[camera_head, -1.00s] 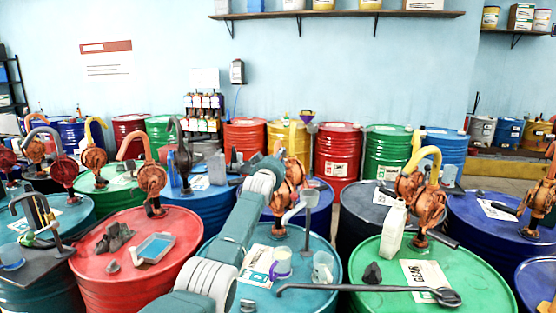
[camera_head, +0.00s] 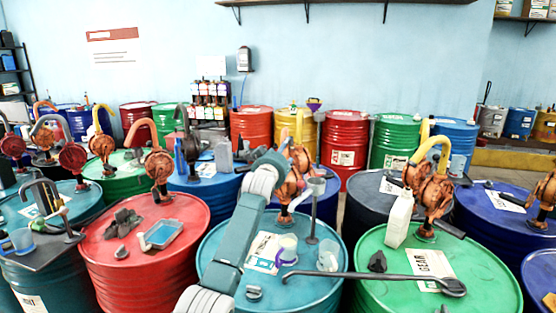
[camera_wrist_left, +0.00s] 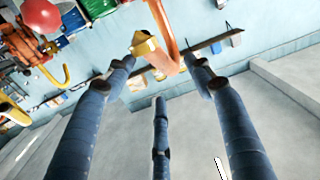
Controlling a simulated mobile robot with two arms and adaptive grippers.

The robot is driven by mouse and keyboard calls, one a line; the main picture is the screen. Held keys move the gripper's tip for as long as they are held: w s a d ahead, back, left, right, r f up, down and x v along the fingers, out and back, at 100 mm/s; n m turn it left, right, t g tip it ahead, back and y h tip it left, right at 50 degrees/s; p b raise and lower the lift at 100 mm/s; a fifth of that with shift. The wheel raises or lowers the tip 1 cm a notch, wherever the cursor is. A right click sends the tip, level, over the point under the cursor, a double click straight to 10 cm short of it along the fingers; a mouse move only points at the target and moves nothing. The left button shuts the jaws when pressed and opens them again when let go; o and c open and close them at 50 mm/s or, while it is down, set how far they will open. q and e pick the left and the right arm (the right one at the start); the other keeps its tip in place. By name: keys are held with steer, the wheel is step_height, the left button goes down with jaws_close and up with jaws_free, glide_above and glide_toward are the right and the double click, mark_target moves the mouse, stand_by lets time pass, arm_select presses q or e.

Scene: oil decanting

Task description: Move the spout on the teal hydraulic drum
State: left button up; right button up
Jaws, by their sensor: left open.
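The teal hydraulic drum (camera_head: 215,254) stands at the front centre of the head view. An orange pump (camera_head: 292,187) stands on its far side, with a grey outlet (camera_head: 300,200) at its front. My left arm reaches over the drum, and its end overlaps the upper pump; my left gripper (camera_head: 282,152) is small and partly hidden there. In the left wrist view my left gripper (camera_wrist_left: 165,70) has its three dark-blue fingers spread. An orange curved pipe, seemingly the spout (camera_wrist_left: 166,38), shows beyond and between the fingertips. I cannot tell whether they touch. My right gripper is not in view.
On the teal drum are a white cup with a purple handle (camera_head: 288,247), a clear cup (camera_head: 327,256) and a label. A long grey tool (camera_head: 400,277) reaches across to the green drum (camera_head: 430,299). A red drum (camera_head: 120,253) stands left. Drums crowd closely all round.

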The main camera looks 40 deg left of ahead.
arm_select(q)
steer(key=v, duration=0.6)
steer(key=shift+f, duration=0.1)
stand_by(0.4)
